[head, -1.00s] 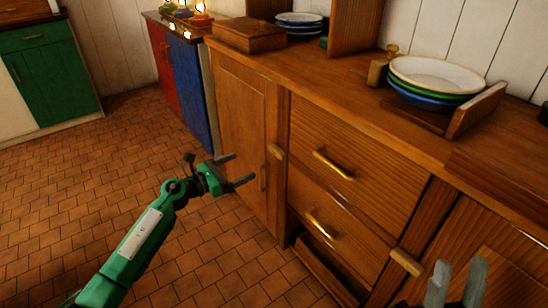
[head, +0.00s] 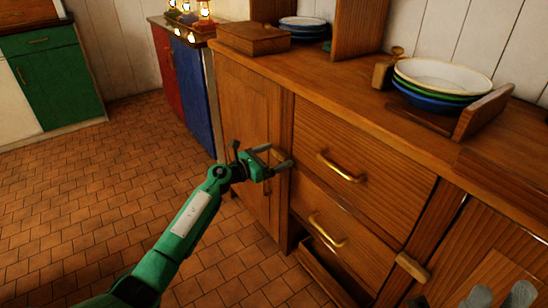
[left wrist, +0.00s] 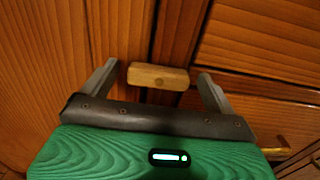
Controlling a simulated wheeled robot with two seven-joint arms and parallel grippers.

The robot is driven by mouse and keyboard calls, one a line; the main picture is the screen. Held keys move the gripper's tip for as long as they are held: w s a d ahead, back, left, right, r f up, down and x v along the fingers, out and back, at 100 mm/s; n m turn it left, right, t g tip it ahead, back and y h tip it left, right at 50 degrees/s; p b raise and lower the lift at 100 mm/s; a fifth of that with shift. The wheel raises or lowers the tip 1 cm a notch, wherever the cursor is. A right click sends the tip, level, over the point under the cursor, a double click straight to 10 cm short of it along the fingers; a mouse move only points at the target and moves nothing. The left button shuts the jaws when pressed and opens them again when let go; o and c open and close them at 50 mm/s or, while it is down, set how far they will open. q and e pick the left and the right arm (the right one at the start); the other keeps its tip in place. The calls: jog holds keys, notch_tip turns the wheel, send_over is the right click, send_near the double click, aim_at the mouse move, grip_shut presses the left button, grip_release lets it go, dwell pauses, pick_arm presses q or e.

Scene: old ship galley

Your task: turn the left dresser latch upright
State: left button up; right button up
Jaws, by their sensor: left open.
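The left dresser latch (left wrist: 158,76) is a small pale wooden bar on a central pivot. It lies nearly level across the seam beside the cabinet door in the left wrist view. My left gripper (left wrist: 157,82) is open, with one finger beyond each end of the latch and a gap at both sides. In the head view my left gripper (head: 277,156) is in front of the latch and largely hides it. My right gripper (head: 502,295) is at the bottom right edge, with its two blurred fingertips apart.
A second wooden latch (head: 411,267) sits lower right on the dresser. Brass handles (head: 338,167) stick out from the drawers right of my left gripper. Stacked plates (head: 443,78) and a wooden box (head: 254,38) stand on the dresser top. The tiled floor (head: 90,190) at left is clear.

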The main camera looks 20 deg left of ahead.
pick_arm(q)
jog(key=c, duration=1)
